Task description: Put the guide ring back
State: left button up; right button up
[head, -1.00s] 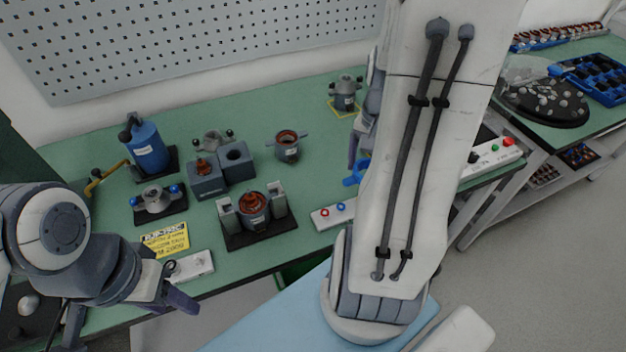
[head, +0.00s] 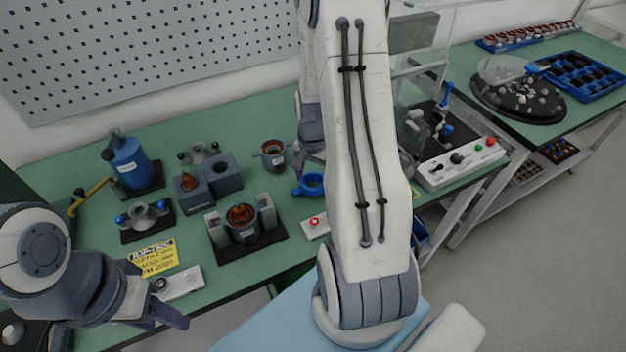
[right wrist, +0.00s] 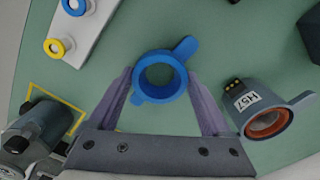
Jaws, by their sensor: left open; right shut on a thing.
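The guide ring, a blue ring with small tabs (head: 303,188), is held in my right gripper (head: 312,152), above the green table. In the right wrist view the ring (right wrist: 160,98) sits between the two purple fingers (right wrist: 165,92), which are shut on it, its opening facing the camera. My left gripper (head: 168,317) is open and empty at the table's front left edge. A grey stator housing with a copper-coloured inside (head: 273,148) stands to the left of the ring; a labelled housing (right wrist: 262,110) shows right of it in the wrist view.
A black fixture with grey posts (head: 258,243) holds another copper-wound part. A button panel (head: 458,163) is at right. My right arm hides part of the table.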

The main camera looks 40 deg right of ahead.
jog(key=shift+f, duration=0.5)
jog(key=shift+f, duration=0.1)
jog(key=o, duration=1.1)
jog(key=shift+o, duration=0.2)
notch_tip(320, 180, up, 12)
jog(key=s+a+r+n, duration=0.15)
jog(key=a+n, duration=0.25)
jog(key=a, duration=0.5)
jog(key=a+r+n, duration=0.2)
jog(key=a+n, duration=0.3)
jog(key=a, duration=0.4)
jog(key=s+a+r+n+y, duration=0.1)
jog(key=s+a+r+n, duration=0.1)
jog(key=s+a+n, duration=1)
jog(key=s+a, duration=0.1)
jog(key=s, duration=0.2)
